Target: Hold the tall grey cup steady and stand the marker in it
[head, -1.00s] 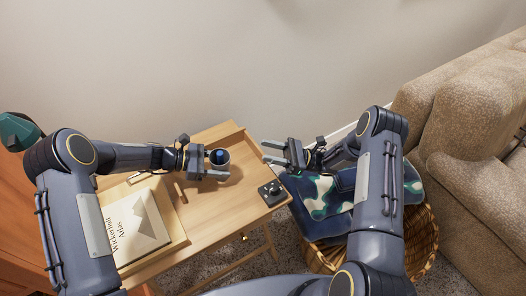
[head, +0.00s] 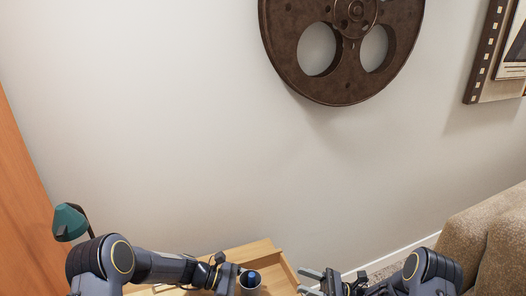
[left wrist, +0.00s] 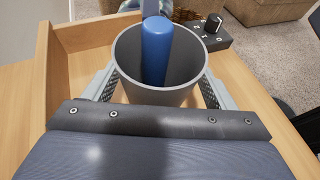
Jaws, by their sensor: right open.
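The tall grey cup (left wrist: 160,97) stands upright between the fingers of my left gripper (left wrist: 160,88), which is shut on its sides. The blue marker (left wrist: 157,50) is inside the cup, its upper end showing above the rim and its lower end hidden.
The wooden desk (head: 262,247) has a raised edge along its back and side. A small black box with a knob (left wrist: 211,33) sits beyond the cup. A teal lamp (head: 70,222) is at the left and a beige sofa (head: 480,240) at the right. A film reel (head: 345,90) hangs on the wall.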

